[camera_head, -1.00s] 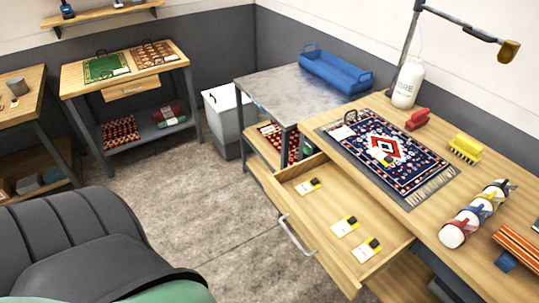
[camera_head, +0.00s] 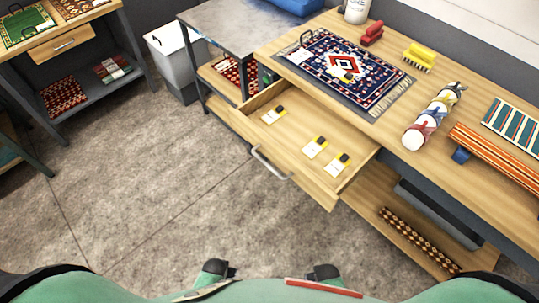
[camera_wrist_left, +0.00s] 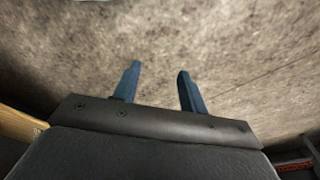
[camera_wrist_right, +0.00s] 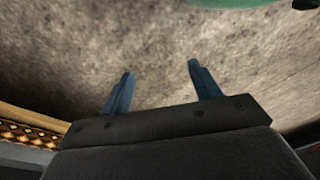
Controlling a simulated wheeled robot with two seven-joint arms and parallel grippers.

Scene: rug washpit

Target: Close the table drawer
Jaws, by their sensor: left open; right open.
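The table drawer (camera_head: 300,124) is pulled out from the wooden table (camera_head: 392,128) in the head view. Its grey bar handle (camera_head: 270,163) is on the front panel, facing the floor area. Several small yellow, black and white items lie inside, one of them a tagged piece (camera_head: 315,147). My left gripper (camera_wrist_left: 159,68) is open and empty over bare floor. My right gripper (camera_wrist_right: 160,68) is also open and empty over bare floor. Neither touches the drawer. Dark parts of my arms show at the bottom edge of the head view, near my body.
On the tabletop lie a patterned rug (camera_head: 345,68), a red brush (camera_head: 372,33), a yellow brush (camera_head: 419,56), bottles (camera_head: 432,117) and striped textiles (camera_head: 508,128). A lower shelf (camera_head: 375,210) holds a rolled rug. A metal side table (camera_head: 232,28) adjoins. Floor (camera_head: 150,190) before the drawer is clear.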

